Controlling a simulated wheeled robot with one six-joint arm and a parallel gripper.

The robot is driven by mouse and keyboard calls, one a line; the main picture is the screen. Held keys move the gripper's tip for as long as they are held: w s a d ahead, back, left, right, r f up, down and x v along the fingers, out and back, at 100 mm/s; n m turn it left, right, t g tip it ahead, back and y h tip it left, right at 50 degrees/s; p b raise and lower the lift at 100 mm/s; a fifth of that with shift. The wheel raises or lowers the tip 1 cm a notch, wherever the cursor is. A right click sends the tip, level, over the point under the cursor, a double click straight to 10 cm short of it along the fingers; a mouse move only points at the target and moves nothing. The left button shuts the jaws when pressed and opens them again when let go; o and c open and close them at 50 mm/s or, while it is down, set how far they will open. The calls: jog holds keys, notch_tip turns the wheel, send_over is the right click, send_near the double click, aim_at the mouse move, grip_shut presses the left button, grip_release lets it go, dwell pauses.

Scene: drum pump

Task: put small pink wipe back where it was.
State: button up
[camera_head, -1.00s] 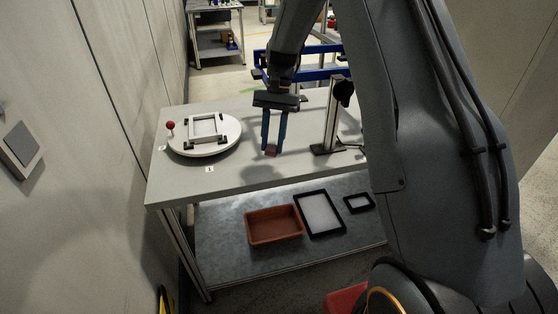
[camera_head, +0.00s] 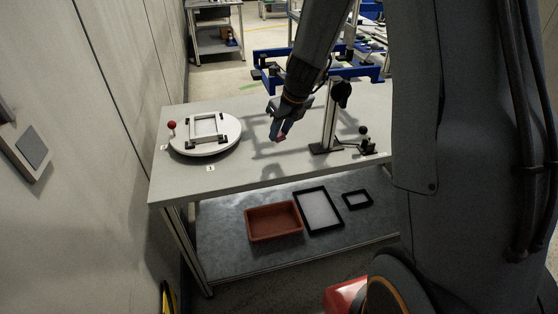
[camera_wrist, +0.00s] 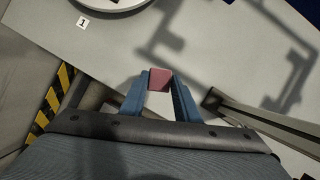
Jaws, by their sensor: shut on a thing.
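The small pink wipe (camera_wrist: 159,79) is a pink block between the blue fingertips of my gripper (camera_wrist: 158,84) in the wrist view. My gripper is shut on it. In the head view my gripper (camera_head: 279,135) hangs over the grey table (camera_head: 235,186), between the white round turntable and the upright post, and the wipe (camera_head: 281,138) shows as a small pink patch at its tips. The gap between wipe and tabletop is hard to judge, but the wipe looks raised.
The white turntable (camera_head: 184,153) with a frame fixture and red knob (camera_head: 172,125) stands at left. A metal post (camera_head: 328,125) with a black clamp stands close right of my gripper. A red-brown tray (camera_head: 272,237) and black-rimmed trays (camera_head: 338,220) lie on the lower shelf.

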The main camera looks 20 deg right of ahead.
notch_tip(320, 180, down, 10)
jog(key=b, duration=0.3)
jog(key=shift+r, duration=0.15)
jog(key=o, duration=1)
jog(key=p+v, duration=0.2)
jog(key=v, duration=0.9)
jog(key=s+a+r+n+g+h, duration=0.1)
jog(key=s+n, duration=0.9)
jog(key=n, duration=0.5)
jog(key=s+a+r+n+g, duration=0.1)
jog(key=s+r+n, duration=0.1)
jog(key=s+n, duration=0.8)
jog(key=n, duration=0.6)
jog(key=shift+s+r+h, duration=0.35)
jog(key=shift+s+h, duration=0.05)
